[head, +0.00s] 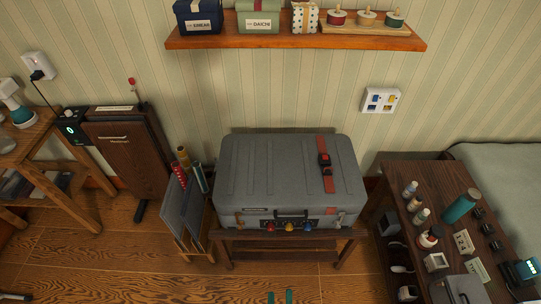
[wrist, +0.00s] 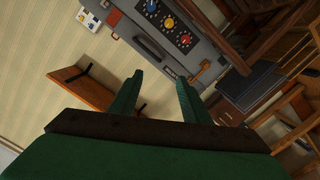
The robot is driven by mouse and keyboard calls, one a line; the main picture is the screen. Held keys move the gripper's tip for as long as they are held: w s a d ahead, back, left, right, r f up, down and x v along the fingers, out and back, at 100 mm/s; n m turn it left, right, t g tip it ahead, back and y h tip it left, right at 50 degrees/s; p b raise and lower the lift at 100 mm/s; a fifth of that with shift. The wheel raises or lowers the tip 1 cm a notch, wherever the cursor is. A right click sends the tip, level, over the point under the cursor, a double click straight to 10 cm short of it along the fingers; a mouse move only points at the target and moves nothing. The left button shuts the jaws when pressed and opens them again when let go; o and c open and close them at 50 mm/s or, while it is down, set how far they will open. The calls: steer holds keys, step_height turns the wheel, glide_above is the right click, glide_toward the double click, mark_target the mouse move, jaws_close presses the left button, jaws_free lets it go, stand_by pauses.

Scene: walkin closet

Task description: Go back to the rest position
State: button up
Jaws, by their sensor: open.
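My gripper (head: 280,297) shows at the bottom edge of the head view as two green fingertips, apart from each other. In the wrist view my gripper (wrist: 160,82) has its two green fingers spread, with nothing between them. A closed grey suitcase (head: 290,180) lies on a low wooden bench (head: 268,235), behind and apart from my gripper. The suitcase (wrist: 185,20) also shows in the wrist view, with blue, yellow and red dials beside its handle. The rest of my arm is out of the head view.
A wooden side table (head: 420,185) with bottles and small items stands at the right, next to a bed (head: 500,165). A rack of folders (head: 185,215) stands left of the bench. A wall shelf (head: 300,42) holds boxes. Open wooden floor (head: 130,265) lies in front.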

steer(key=s+a+r+m, duration=0.1)
steer(key=s+r+m, duration=0.2)
steer(key=r, duration=0.6)
steer(key=s+a+r+m+g, duration=0.1)
steer(key=s+a+r+m, duration=0.1)
steer(key=s+r, duration=0.4)
step_height(320, 180, up, 4)
steer(key=shift+s+r+m+g+y, duration=0.1)
steer(key=shift+s+m+g+y, duration=0.2)
steer(key=shift+s+m+y, duration=0.15)
steer(key=shift+w, duration=0.15)
stand_by(0.5)
